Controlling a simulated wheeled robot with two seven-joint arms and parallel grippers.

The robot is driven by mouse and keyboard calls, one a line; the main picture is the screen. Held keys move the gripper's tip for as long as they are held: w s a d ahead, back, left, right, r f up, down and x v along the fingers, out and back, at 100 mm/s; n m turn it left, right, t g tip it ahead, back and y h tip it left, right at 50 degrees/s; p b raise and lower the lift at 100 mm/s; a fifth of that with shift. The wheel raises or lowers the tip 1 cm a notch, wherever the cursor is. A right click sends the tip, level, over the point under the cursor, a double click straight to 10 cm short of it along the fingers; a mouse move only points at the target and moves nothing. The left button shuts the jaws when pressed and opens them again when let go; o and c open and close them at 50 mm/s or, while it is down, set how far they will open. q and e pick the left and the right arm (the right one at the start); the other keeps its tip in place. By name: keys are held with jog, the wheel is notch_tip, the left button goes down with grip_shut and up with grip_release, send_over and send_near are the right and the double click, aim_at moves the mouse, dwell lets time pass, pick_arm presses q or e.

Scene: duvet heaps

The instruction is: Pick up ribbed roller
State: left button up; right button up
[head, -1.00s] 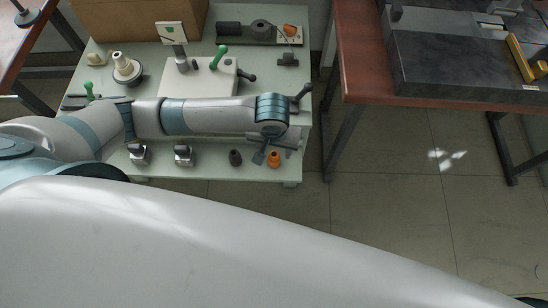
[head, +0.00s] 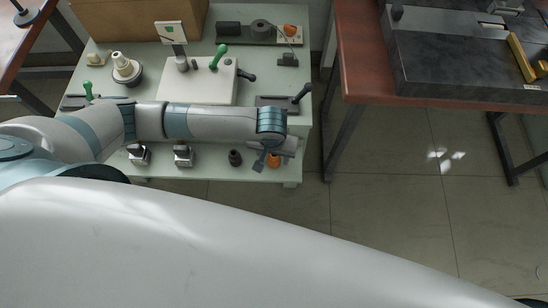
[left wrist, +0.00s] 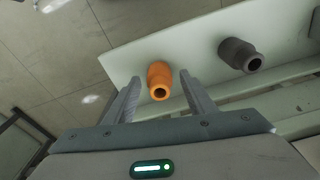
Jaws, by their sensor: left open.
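An orange ribbed roller (head: 273,161) stands near the front right corner of the pale green table. A similar dark grey roller (head: 235,158) stands just left of it. My left gripper (head: 266,161) is at the orange roller and partly covers it. In the left wrist view my open left gripper (left wrist: 159,81) has a finger on either side of the orange roller (left wrist: 159,76), with gaps showing; I cannot tell whether its tips reach fully around it. The dark grey roller (left wrist: 240,55) lies outside the right finger there. My right gripper is not in view.
Two small grey-and-black items (head: 183,156) stand along the table's front edge. A white block with a green-handled lever (head: 219,54) and a black-handled fixture (head: 295,95) stand behind my arm. A brown table (head: 345,80) is at the right, across a floor gap.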

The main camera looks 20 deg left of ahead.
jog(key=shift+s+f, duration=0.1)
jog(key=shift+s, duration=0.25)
pick_arm(q)
jog(key=c, duration=1.1)
jog(key=shift+r, duration=0.5)
jog(key=r, duration=0.3)
jog(key=shift+d+r, duration=0.2)
jog(key=shift+d, duration=0.1)
jog(key=w+d+r, duration=0.1)
jog(key=d+r, duration=0.1)
jog(key=d, duration=0.1)
jog(key=w+d+r, duration=0.1)
jog(key=d+r, duration=0.1)
jog(key=d, duration=0.2)
jog(key=w+d+r, duration=0.1)
jog(key=d+r, duration=0.1)
jog(key=d, duration=0.1)
jog(key=shift+d+r, duration=0.3)
jog(key=shift+d, duration=0.05)
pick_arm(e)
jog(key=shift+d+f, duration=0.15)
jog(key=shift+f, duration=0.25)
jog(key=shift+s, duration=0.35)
